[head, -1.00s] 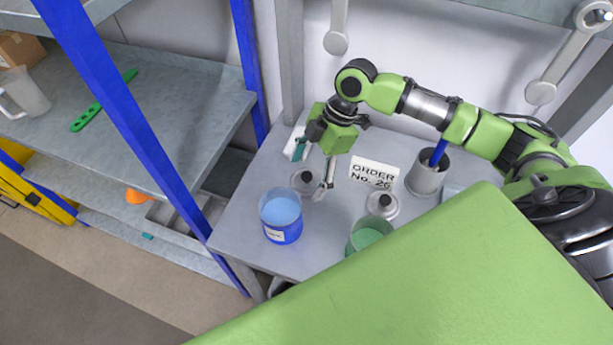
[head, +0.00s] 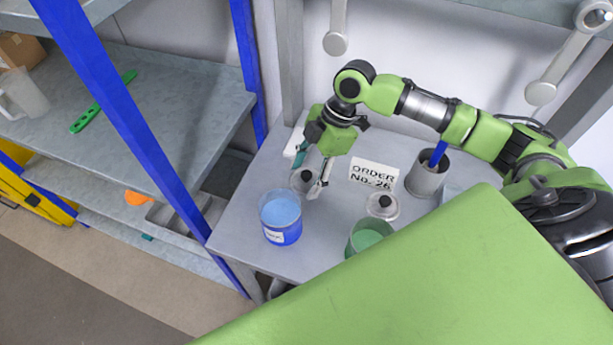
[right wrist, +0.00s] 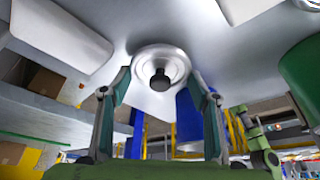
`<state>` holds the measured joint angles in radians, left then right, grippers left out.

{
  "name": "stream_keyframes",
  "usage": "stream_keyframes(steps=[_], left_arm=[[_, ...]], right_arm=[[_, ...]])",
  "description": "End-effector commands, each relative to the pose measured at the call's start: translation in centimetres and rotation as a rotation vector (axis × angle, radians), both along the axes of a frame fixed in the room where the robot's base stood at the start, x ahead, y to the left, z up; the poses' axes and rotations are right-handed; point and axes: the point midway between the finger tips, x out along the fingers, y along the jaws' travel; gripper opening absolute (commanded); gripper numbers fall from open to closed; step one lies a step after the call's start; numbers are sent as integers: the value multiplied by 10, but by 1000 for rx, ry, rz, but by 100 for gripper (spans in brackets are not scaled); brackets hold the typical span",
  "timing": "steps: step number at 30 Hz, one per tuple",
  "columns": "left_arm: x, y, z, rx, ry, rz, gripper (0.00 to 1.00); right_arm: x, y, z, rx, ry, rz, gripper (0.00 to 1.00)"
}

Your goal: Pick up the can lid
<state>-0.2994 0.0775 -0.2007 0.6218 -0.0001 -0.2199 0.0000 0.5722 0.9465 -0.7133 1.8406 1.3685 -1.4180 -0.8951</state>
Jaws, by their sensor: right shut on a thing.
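A round grey metal lid with a black knob (head: 302,183) is at the left part of the grey table, behind the blue can. My right gripper (head: 310,175) reaches down over it and is shut on it, one finger on each side. In the right wrist view the lid (right wrist: 145,65) shows between the fingertips, its knob towards the camera. I cannot tell whether it is clear of the table. A second, similar lid (head: 383,206) lies to the right, apart from the gripper. My left gripper is not in view.
An open can of blue paint (head: 281,228) stands close in front of the held lid. A can of green contents (head: 366,238) is partly hidden. An order sign (head: 373,174) and a grey cup with a blue handle (head: 427,178) stand further right. A shelf (head: 170,110) is left.

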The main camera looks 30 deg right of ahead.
Motion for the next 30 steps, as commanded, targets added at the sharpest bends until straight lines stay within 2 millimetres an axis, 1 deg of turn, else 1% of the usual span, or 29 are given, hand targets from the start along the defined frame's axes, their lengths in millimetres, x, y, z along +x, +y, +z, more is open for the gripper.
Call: stream_keyframes(steps=[2, 5, 8, 15, 24, 30], left_arm=[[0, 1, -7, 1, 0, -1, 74], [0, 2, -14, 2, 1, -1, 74], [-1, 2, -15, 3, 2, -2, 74], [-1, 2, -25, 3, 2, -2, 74], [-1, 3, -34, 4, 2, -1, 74], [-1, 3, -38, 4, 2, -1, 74]], right_arm=[[1, 0, 7, 0, -6, 1, 41], [1, 0, 22, 0, -7, 1, 41], [-14, 2, 38, 0, -5, 2, 41], [-54, 8, 83, -3, -5, 3, 41], [-104, 16, 105, -3, -2, 1, 41], [-127, 21, 116, -1, -3, 0, 41]])
